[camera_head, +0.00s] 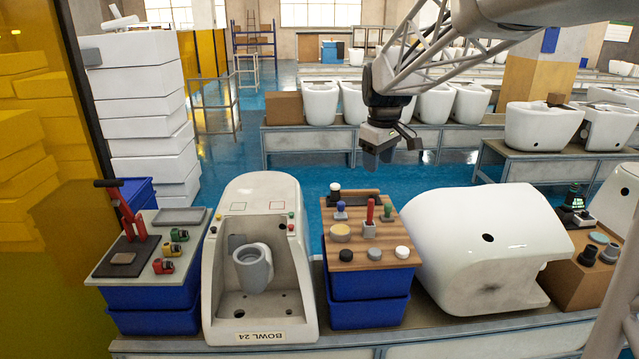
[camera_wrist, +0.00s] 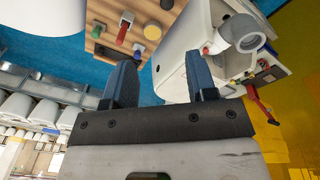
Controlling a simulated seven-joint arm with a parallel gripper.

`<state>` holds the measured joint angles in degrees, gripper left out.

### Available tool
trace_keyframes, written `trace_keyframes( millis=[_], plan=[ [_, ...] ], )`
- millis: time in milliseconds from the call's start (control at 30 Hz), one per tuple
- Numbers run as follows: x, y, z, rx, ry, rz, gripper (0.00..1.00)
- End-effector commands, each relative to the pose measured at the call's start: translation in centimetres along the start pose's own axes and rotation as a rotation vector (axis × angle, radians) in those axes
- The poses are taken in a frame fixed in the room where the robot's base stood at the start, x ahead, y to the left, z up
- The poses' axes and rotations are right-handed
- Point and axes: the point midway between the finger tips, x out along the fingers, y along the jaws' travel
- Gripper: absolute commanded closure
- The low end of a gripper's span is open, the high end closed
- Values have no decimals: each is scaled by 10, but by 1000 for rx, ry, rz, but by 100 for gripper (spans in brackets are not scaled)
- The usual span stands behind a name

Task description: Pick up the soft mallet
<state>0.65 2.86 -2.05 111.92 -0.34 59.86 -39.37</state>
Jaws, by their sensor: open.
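My gripper (camera_head: 379,158) is open and empty, high above the back of a wooden-topped stand (camera_head: 378,260). In the wrist view its two blue fingers stand wide apart (camera_wrist: 162,84), with nothing between them. On the stand is an upright red-handled tool (camera_head: 370,209) with a pale lower part; it also shows in the wrist view (camera_wrist: 122,34). This may be the soft mallet, but its shape is too small to be sure. Around it are a blue-topped piece (camera_head: 341,209), a yellow disc (camera_head: 341,232) and a white-topped piece (camera_head: 335,188).
A white bowl shell (camera_head: 222,290) holding a grey elbow pipe stands left of the stand. A large white toilet body (camera_head: 490,240) lies close on the right. Further left, a bench (camera_head: 170,220) carries a red lever press. Air around the gripper is clear.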

Motion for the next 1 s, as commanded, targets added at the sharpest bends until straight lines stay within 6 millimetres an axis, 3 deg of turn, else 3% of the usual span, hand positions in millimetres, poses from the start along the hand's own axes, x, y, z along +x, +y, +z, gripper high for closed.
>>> trace_keyframes(
  millis=[467, 1000],
  plan=[
    [39, 71, -85, -194, -20, -21, 48],
    [105, 143, -172, -416, -37, -50, 48]
  ],
)
